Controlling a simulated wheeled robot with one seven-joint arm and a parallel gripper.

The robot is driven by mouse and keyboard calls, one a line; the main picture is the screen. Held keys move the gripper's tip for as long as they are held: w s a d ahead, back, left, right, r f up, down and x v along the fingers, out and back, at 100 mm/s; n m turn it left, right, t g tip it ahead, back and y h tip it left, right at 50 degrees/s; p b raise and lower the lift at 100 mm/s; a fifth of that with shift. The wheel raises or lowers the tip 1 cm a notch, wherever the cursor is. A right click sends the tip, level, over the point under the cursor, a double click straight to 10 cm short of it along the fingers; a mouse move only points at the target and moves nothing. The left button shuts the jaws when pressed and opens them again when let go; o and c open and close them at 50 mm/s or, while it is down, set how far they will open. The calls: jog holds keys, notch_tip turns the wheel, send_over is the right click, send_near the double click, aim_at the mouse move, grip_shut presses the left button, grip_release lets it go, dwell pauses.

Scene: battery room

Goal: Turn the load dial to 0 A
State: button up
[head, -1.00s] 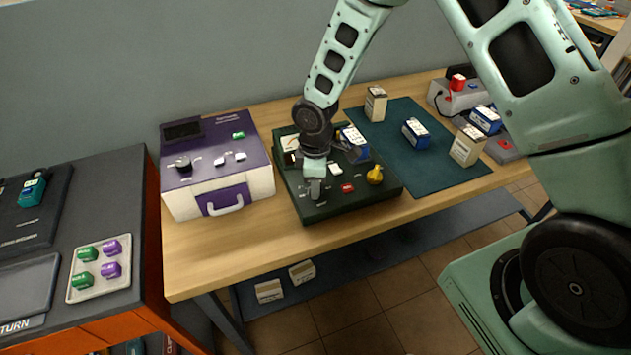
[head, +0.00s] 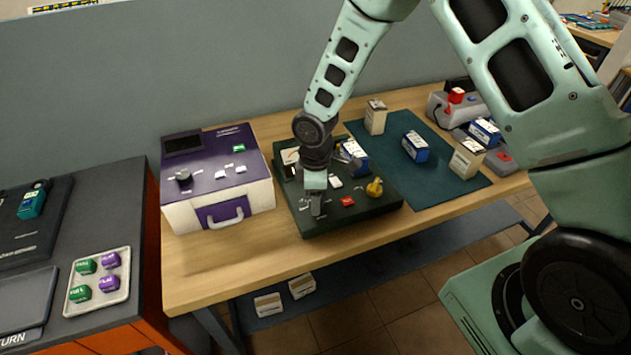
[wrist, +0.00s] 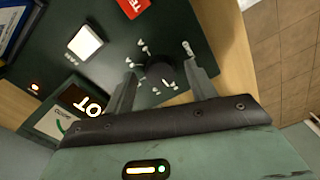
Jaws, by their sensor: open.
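The load dial is a round black knob (wrist: 158,72) on the top panel of the dark green tester (wrist: 100,25). Small white scale marks surround it in the wrist view. In the wrist view my gripper (wrist: 160,68) is open, with one finger on each side of the knob and a gap on both sides. In the head view my gripper (head: 317,207) points down at the front left part of the green tester (head: 360,210) and hides the knob.
A blue-and-white battery (head: 354,156) stands at the tester's back. A purple-topped case (head: 220,175) is at left, a teal mat (head: 440,180) with boxes at right.

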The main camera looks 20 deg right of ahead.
notch_tip(320, 180, up, 17)
jog(key=b, duration=0.2)
jog(key=shift+r, duration=0.1)
dwell(0.5)
jog(key=s+a+r+m, duration=0.1)
jog(key=s+a+m, duration=0.2)
jog(key=s, duration=1)
jog(key=s+a+r+m, duration=0.2)
jog(key=s+a, duration=0.1)
jog(key=s, duration=1.1)
jog(key=shift+m+y, duration=0.3)
jog(key=shift+m, duration=0.1)
jog(key=shift+r, duration=0.1)
